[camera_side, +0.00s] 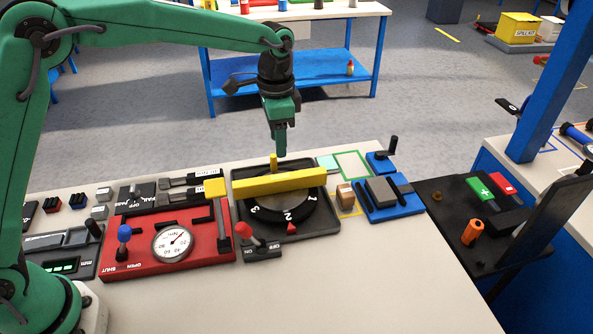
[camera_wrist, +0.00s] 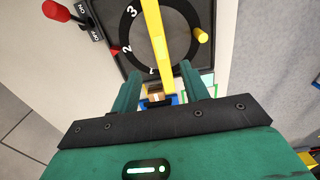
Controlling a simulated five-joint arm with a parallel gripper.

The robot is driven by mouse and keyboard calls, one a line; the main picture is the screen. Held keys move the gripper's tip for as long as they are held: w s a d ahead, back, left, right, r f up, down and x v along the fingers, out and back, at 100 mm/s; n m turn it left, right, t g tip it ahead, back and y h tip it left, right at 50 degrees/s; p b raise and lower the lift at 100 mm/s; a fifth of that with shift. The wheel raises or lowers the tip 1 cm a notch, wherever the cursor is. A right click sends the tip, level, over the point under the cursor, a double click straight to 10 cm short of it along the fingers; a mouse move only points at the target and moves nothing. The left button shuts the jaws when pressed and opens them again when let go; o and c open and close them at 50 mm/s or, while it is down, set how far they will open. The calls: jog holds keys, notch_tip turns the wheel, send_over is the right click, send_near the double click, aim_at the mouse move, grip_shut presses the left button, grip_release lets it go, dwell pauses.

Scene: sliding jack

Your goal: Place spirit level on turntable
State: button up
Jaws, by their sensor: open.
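The spirit level, a long yellow bar (camera_side: 285,182), lies across the black round turntable (camera_side: 262,212). In the wrist view the bar (camera_wrist: 157,45) runs over the turntable's dial (camera_wrist: 131,45) with its white numbers. My gripper (camera_side: 281,154) points down above the bar, apart from it, near the yellow peg (camera_side: 273,162) on the turntable's far side. In the wrist view my gripper (camera_wrist: 158,84) has its two fingers spread, with nothing held between them. The bar's near end lies beyond the fingers; whether the bar touches the dial all along cannot be told.
A red panel (camera_side: 150,262) with a gauge and levers stands left of the turntable. A red-knobbed switch (camera_side: 262,250) is at its front. A small brown box (camera_side: 346,196) and a blue sliding jack (camera_side: 395,208) stand right. The front of the bench is clear.

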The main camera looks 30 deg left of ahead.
jog(key=shift+r, duration=0.2)
dwell(0.5)
jog(key=s+a+r+n+t, duration=0.3)
jog(key=s+a+r+n, duration=0.1)
jog(key=s+a+r, duration=0.7)
jog(key=s+a+f+n+t, duration=0.1)
jog(key=s+a+n, duration=0.1)
jog(key=s, duration=0.6)
jog(key=s+a+f+n+t, duration=0.1)
jog(key=s+a+f+n, duration=0.1)
jog(key=s, duration=0.6)
jog(key=shift+s+a+n+t, duration=0.2)
jog(key=shift+a+n+t, duration=0.1)
jog(key=shift+a+n, duration=0.2)
jog(key=shift+f, duration=0.1)
